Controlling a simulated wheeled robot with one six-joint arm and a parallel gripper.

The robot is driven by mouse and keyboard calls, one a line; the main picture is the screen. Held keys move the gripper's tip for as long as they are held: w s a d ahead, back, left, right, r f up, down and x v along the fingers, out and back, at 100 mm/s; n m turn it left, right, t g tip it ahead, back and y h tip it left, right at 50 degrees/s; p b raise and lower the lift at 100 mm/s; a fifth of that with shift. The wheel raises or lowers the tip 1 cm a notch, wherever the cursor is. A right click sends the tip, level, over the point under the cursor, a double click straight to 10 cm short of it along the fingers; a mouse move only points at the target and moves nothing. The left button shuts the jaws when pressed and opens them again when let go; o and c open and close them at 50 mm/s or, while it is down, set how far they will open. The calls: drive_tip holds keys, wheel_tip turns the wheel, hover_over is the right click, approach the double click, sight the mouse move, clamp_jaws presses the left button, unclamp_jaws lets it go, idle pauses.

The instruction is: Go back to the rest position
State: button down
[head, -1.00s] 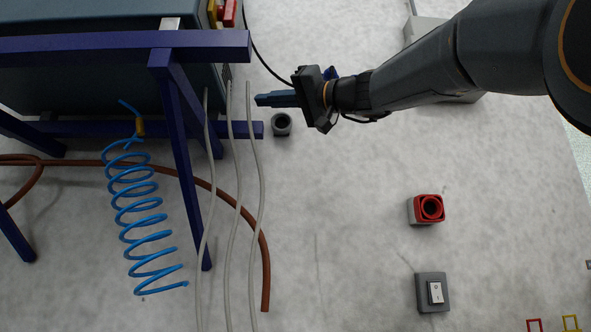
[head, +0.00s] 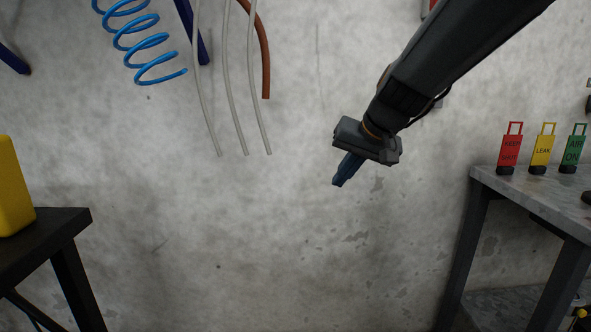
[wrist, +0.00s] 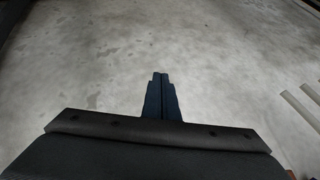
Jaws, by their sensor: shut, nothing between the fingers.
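My gripper (head: 340,181) hangs in front of the bare grey wall in the head view, at the end of my dark arm, which reaches in from the upper right. Its blue fingers are together and empty, pointing down and slightly left. In the wrist view the closed fingers (wrist: 159,80) point away over bare grey surface, touching nothing.
Grey hoses (head: 232,90), a brown hose (head: 264,60) and a blue coil (head: 140,40) hang at the upper left. A table with a yellow container (head: 10,190) stands left. The middle is clear.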

drive_tip(key=s+d+f+n+g+h, duration=0.15)
drive_tip(key=s+d+f, duration=0.35)
drive_tip(key=s+f, duration=0.5)
drive_tip(key=s+d+f+g+h, duration=0.2)
drive_tip(key=s+d+f, duration=0.2)
drive_tip(key=s+f, duration=0.65)
drive_tip(key=s+a+r+n+g, duration=0.1)
drive_tip(key=s+a+n, duration=0.2)
drive_tip(key=s+a, duration=0.45)
drive_tip(key=s+a+r+n+g, duration=0.2)
drive_tip(key=s+a+n, duration=0.15)
drive_tip(key=a, duration=0.75)
drive_tip(key=d+r+m+p, duration=0.6)
drive_tip(key=d+r+p, duration=1.2)
drive_tip(key=r+p, duration=0.4)
drive_tip(key=s+p, duration=0.1)
drive_tip(key=p, duration=0.3)
drive_tip(key=shift+r+m, duration=0.15)
drive_tip(key=shift+m, duration=0.25)
